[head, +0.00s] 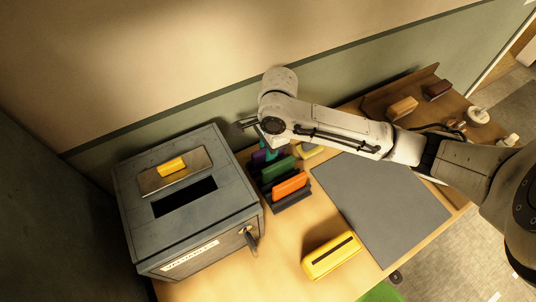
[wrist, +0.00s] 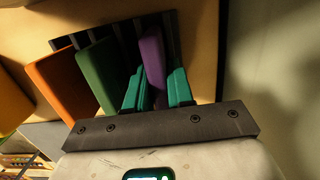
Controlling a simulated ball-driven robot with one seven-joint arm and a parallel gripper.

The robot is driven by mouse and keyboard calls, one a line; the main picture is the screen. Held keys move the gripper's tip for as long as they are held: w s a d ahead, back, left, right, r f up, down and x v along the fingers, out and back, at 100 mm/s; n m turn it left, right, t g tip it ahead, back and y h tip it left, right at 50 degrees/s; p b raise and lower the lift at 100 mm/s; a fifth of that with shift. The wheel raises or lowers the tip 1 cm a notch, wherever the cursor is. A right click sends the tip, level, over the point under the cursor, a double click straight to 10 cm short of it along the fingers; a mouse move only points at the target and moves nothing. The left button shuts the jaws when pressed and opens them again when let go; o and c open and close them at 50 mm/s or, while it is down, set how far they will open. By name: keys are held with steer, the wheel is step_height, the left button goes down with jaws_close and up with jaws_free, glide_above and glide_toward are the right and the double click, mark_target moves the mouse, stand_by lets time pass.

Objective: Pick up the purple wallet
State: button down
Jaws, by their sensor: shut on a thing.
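The purple wallet (wrist: 152,56) stands upright in a dark slotted rack (wrist: 66,41) beside a green wallet (wrist: 96,76) and an orange wallet (wrist: 62,87). My gripper (wrist: 158,84) has its teal fingers on both sides of the purple wallet and is shut on it. In the head view, my gripper (head: 270,150) is at the back end of the rack (head: 291,202). The purple wallet (head: 259,156) is partly hidden there by my gripper. The green wallet (head: 278,169) and the orange wallet (head: 289,185) stand in front of it.
A grey box (head: 190,225) with a top slot stands left of the rack, bearing a yellow object (head: 171,166). A grey mat (head: 380,205) lies to the right. A yellow slotted box (head: 331,255) sits near the front edge. Brown blocks (head: 403,108) stand at the far right.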

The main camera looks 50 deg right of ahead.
steer(key=shift+r, duration=0.25)
step_height(320, 180, up, 10)
steer(key=shift+b, duration=0.3)
stand_by(0.3)
